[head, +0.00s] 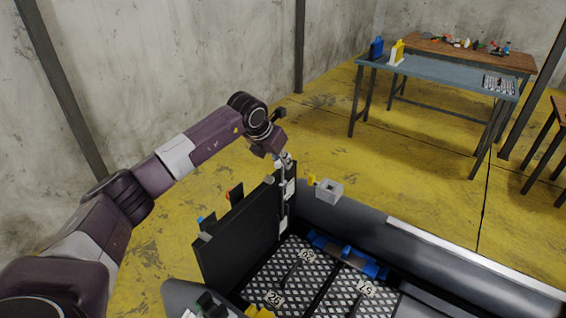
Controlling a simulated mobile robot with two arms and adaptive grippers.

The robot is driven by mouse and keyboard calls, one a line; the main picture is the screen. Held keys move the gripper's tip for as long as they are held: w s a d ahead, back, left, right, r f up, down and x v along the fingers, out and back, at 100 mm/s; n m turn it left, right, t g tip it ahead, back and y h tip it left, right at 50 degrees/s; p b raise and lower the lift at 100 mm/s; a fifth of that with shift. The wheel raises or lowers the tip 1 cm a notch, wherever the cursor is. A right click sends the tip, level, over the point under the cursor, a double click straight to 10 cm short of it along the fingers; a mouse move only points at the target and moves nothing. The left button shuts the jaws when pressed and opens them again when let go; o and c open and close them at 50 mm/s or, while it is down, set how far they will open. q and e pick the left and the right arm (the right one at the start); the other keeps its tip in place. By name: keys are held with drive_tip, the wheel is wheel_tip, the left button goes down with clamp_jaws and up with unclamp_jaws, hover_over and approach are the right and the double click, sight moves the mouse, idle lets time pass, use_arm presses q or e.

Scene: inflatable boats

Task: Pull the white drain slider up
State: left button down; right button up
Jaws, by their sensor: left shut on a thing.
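The boat's dark upright board (238,238) stands at the left end of the grey boat. White pieces show along its far edge, and the white drain slider (290,188) appears to be the upper one, just below my left gripper. My left gripper (285,163) reaches down from above, at the top of that edge, and is shut on what looks like the slider's upper end. The fingertips are small here and partly hide the grip. My right gripper is out of view.
A grey block (328,190) with a yellow part beside it sits on the boat's rim. Blue brackets (347,254) and numbered tread-plate floor panels (290,276) lie inside the boat. A blue-grey table (440,75) stands farther back, with open yellow floor between.

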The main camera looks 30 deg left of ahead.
use_arm(q)
drive_tip(key=shift+w+a+r+p, duration=0.1)
drive_tip(key=shift+r+p, duration=0.55)
drive_tip(key=shift+r, duration=0.75)
drive_tip(key=c, duration=1.8)
unclamp_jaws()
drive_tip(key=shift+f, duration=0.15)
drive_tip(key=shift+r+p, duration=2)
drive_tip(key=shift+r, duration=1.5)
drive_tip(key=shift+f, duration=0.1)
